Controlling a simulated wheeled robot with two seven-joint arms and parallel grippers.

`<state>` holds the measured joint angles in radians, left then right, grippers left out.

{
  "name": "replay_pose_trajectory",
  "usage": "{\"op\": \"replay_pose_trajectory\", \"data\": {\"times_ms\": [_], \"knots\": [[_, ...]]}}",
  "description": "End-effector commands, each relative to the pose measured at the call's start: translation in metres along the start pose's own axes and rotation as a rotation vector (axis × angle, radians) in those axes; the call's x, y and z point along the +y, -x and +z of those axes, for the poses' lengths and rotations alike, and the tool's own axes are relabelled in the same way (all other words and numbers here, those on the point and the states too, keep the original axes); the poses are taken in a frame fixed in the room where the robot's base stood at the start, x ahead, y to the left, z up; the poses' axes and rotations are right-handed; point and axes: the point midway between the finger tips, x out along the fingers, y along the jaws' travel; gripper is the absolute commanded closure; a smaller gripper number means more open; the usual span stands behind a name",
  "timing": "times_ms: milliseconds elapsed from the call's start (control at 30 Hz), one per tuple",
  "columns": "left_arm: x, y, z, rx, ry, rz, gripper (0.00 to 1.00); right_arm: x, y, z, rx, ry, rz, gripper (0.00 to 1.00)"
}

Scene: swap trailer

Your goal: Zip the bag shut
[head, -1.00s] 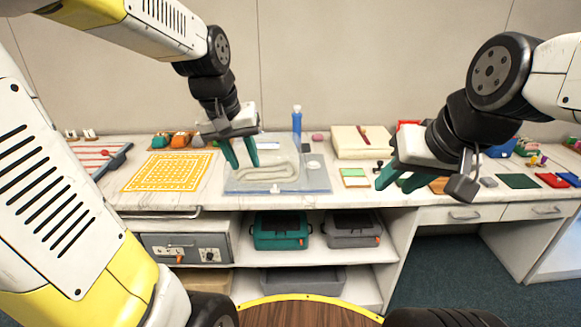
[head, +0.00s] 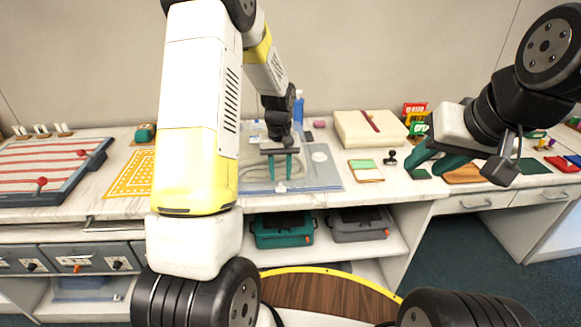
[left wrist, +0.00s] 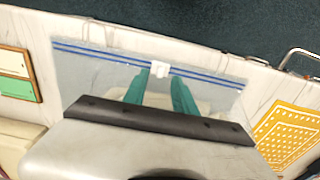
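The clear zip bag (head: 326,180) lies flat on the table with a pale coiled thing inside, partly hidden behind my left arm and gripper. In the left wrist view, the bag (left wrist: 85,70) has two blue zip lines along its edge nearest the table front. A white slider (left wrist: 160,69) sits on the zip, around the middle of its visible length. My left gripper (head: 281,179) points down over the bag. Its teal fingers (left wrist: 161,78) are apart, with tips on either side of the slider; contact cannot be told. My right gripper (head: 428,168) is open, empty and away from the bag.
A yellow patterned mat (head: 130,178) lies left of the bag. A blue bottle (head: 298,108) stands behind it. A green-and-cream pad (head: 365,170), a small black stamp (head: 390,157) and a cream box (head: 368,128) are to the right. The table's front edge is close to the bag.

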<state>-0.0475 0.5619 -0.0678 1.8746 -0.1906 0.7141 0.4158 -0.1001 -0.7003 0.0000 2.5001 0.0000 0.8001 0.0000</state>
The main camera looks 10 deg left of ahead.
Motion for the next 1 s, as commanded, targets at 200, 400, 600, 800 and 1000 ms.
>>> {"op": "replay_pose_trajectory", "data": {"times_ms": [200,400,600,800,1000], "knots": [[0.0,-0.028,0.0,-0.001,-0.001,0.0,0.67,0.0,0.0,0.0,0.0,0.0,0.0,0.64],[0.0,-0.034,0.0,0.0,-0.001,0.001,0.67,0.0,0.0,0.0,0.0,0.0,0.0,0.64],[0.0,-0.033,0.0,0.0,-0.001,0.001,0.75,0.0,0.0,0.0,0.0,0.0,0.0,0.64],[0.0,-0.033,0.0,0.0,-0.001,0.001,1.0,0.0,0.0,0.0,0.0,0.0,0.0,0.64],[0.0,-0.033,0.0,0.0,-0.001,0.001,1.0,0.0,0.0,0.0,0.0,0.0,0.0,0.64]]}}
